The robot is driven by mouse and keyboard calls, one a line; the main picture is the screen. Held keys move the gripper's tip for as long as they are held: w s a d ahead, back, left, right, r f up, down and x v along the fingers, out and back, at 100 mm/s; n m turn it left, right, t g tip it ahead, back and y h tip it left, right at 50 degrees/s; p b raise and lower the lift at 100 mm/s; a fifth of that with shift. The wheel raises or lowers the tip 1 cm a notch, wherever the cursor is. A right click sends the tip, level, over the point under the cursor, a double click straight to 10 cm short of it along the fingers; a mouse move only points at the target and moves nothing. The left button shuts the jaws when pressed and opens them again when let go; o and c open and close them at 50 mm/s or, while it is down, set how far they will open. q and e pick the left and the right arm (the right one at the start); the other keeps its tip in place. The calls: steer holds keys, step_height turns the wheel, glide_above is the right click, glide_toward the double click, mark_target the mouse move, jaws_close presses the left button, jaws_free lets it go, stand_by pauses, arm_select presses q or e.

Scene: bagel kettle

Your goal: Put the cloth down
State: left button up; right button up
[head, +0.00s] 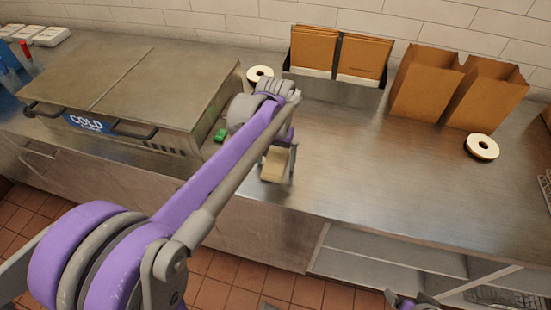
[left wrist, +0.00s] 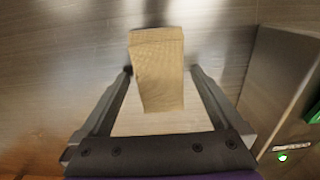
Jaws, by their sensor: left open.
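The cloth is a tan folded piece (head: 275,163) near the front edge of the steel counter. It also shows in the left wrist view (left wrist: 160,75), between the two fingers. My left gripper (head: 279,160) is open, with one finger on each side of the cloth and visible gaps beside it in the wrist view (left wrist: 161,72). The cloth appears to rest on the counter, though its underside is hidden. Part of what seems to be my right gripper (head: 412,301) shows at the bottom edge of the head view; its fingers cannot be made out clearly.
The steel cold unit (head: 125,80) stands left of the cloth, with a small green object (head: 220,135) by it. Two white-and-black rings (head: 482,147) (head: 260,74), paper bags (head: 425,85) and a bag holder (head: 333,85) are farther back. The counter's right middle (head: 390,165) is clear.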

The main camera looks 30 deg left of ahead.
mark_target(276, 161)
arm_select(q)
step_height(276, 161, up, 12)
steer(key=p, duration=0.1)
steer(key=shift+r, duration=0.15)
stand_by(0.6)
steer(key=s+d+f+t, duration=0.1)
steer(key=s+f, duration=0.1)
steer(key=s, duration=0.1)
steer(key=s+d+f+m+t+p, duration=0.1)
steer(key=s+d+f, duration=0.1)
steer(key=s+d+f+t+p, duration=0.1)
steer(key=s+f, duration=0.1)
steer(key=s, duration=0.1)
steer(key=shift+s+d, duration=0.25)
steer(key=shift+s, duration=0.1)
steer(key=s+d+f+m+t+p, duration=0.1)
steer(key=s+d+f+t, duration=0.1)
steer(key=s+f, duration=0.5)
steer(key=shift+d+m, duration=0.15)
steer(key=shift+m, duration=0.15)
steer(key=shift+w+r, duration=0.1)
steer(key=shift+w, duration=0.05)
